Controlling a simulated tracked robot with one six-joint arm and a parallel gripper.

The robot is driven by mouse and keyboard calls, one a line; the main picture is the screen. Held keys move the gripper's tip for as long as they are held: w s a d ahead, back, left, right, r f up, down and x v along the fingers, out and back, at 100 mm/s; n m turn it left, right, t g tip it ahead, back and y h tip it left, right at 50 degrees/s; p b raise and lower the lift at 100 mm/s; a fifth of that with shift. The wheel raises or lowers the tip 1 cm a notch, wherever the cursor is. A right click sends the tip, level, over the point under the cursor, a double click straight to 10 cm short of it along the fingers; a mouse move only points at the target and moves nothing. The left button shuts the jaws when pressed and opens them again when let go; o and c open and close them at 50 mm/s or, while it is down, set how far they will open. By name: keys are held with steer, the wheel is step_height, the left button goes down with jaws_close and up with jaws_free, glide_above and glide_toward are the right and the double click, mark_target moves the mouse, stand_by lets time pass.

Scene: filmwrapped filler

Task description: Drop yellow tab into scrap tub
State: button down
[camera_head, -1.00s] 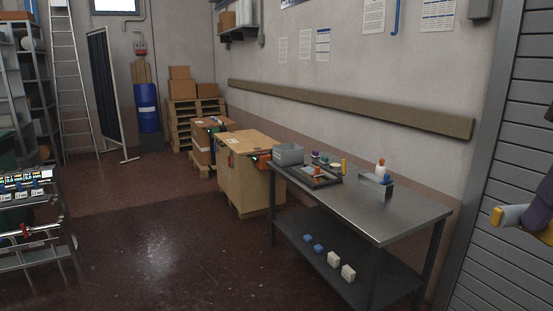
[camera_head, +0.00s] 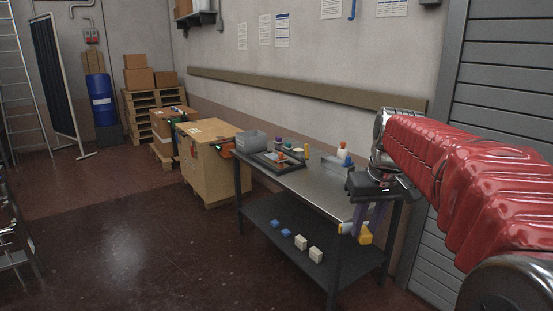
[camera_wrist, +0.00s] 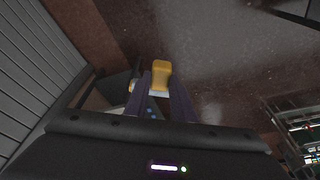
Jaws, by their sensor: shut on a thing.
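My gripper (camera_head: 360,230) hangs at the right, in front of the table's right end, with purple fingers pointing down. It is shut on a yellow tab (camera_head: 366,236), which shows between the fingers in the wrist view (camera_wrist: 160,74). A smaller pale and yellow bit shows beside the left finger there; I cannot tell whether it is part of the tab. A grey open-topped tub (camera_head: 250,142), seemingly the scrap tub, stands at the table's far left end, well away from my gripper. Its inside is hardly visible.
The metal table (camera_head: 318,182) bears a dark tray (camera_head: 268,161), small jars, an upright yellow item (camera_head: 307,150) and a white bottle (camera_head: 342,154). Blue and white blocks lie on its lower shelf (camera_head: 265,212). A wooden crate (camera_head: 208,175) stands left of it. The floor in front is clear.

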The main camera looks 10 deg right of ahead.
steer(key=w+a+f, duration=0.3)
steer(key=a+f, duration=0.4)
steer(key=f, duration=0.2)
steer(key=w+a+f, duration=0.4)
steer(key=a+f, duration=0.3)
steer(key=f, duration=0.3)
steer(key=shift+f, duration=0.3)
steer(key=shift+w, duration=0.2)
